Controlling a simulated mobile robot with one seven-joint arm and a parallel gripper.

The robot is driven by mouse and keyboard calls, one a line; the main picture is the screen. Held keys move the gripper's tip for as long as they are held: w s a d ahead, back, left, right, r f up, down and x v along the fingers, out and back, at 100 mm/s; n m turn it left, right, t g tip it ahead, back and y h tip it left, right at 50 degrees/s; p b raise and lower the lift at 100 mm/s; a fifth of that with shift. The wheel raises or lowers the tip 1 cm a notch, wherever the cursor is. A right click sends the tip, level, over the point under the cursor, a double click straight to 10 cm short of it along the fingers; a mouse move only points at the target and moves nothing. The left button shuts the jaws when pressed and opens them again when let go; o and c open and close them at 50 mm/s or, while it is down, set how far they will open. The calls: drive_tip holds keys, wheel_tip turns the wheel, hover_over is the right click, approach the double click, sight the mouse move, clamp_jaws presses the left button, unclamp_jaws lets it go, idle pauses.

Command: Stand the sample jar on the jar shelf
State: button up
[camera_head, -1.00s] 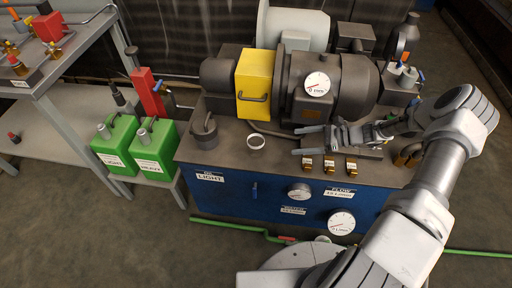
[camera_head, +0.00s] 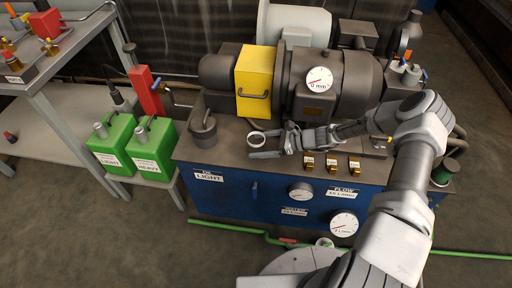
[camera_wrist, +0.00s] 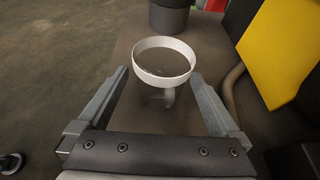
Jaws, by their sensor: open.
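The sample jar (camera_head: 256,139) stands on the dark top of the blue bench, left of the three small amber items; only its white ring-shaped rim shows clearly. In the wrist view the jar (camera_wrist: 163,62) has a white round rim and a clear-looking body below. My gripper (camera_head: 268,146) is open and low over the bench top, pointing left at the jar. In the wrist view its fingers (camera_wrist: 159,76) reach to either side of the jar's near rim, with gaps on both sides and no clear contact. I cannot tell which surface is the jar shelf.
A dark cup (camera_head: 203,131) stands just beyond the jar. A yellow block (camera_head: 258,80) and a large dark motor (camera_head: 343,85) stand behind. Small amber items (camera_head: 332,164) line the front edge. Green cans (camera_head: 152,150) and a grey rack (camera_head: 55,120) are at left.

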drive_tip(key=shift+w+a+f, duration=0.2)
drive_tip(key=shift+a+f, duration=0.05)
drive_tip(key=shift+a, duration=0.4)
drive_tip(key=c, duration=1.5)
